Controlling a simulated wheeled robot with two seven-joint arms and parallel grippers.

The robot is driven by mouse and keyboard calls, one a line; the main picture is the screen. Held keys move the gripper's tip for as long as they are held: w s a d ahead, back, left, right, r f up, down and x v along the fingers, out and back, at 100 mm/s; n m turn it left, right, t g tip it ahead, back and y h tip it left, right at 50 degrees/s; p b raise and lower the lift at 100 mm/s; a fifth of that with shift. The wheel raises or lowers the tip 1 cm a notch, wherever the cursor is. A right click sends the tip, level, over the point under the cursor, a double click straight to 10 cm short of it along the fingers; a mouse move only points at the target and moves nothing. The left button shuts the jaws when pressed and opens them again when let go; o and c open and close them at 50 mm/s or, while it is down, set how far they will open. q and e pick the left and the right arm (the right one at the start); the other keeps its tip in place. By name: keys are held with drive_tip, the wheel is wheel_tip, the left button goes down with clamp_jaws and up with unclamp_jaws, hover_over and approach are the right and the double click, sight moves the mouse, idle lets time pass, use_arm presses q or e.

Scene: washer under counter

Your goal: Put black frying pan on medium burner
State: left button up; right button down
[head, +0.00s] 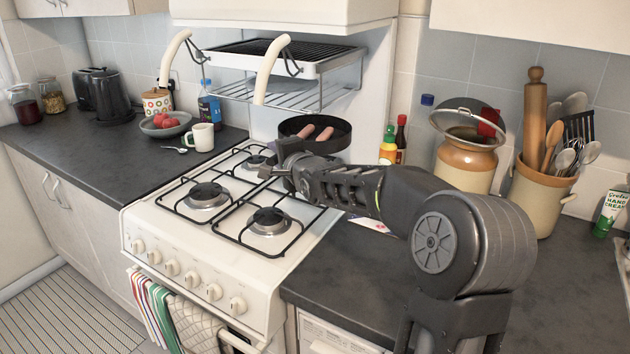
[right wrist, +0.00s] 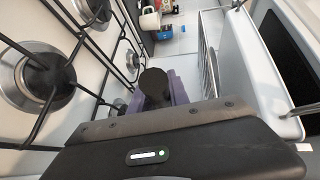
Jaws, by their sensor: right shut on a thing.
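The black frying pan (head: 335,140), with sausages (head: 316,133) in it, is at the back right of the white gas stove (head: 135,225). It looks about level; I cannot tell whether it rests on the grate or is held above it. My right gripper (head: 283,168) is shut at the pan's near side, on its handle. The handle's dark rounded end (right wrist: 154,84) shows in the right wrist view. Burners show at the left (head: 208,195), front right (head: 268,221) and back (head: 257,163); the back right area is hidden by the pan and my arm. My left gripper is out of view.
A grill rack (head: 290,50) with curved white handles hangs above the stove's back. Sauce bottles (head: 388,147), a brown jar (head: 466,160) and a utensil pot (head: 540,195) stand at the right. A white mug (head: 202,137) and fruit bowl (head: 166,125) stand at the left.

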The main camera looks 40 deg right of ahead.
drive_tip(key=shift+r, duration=0.3)
wheel_tip(320, 180, down, 6)
drive_tip(key=shift+f, duration=0.15)
idle(0.4)
drive_tip(key=shift+f, duration=1.9)
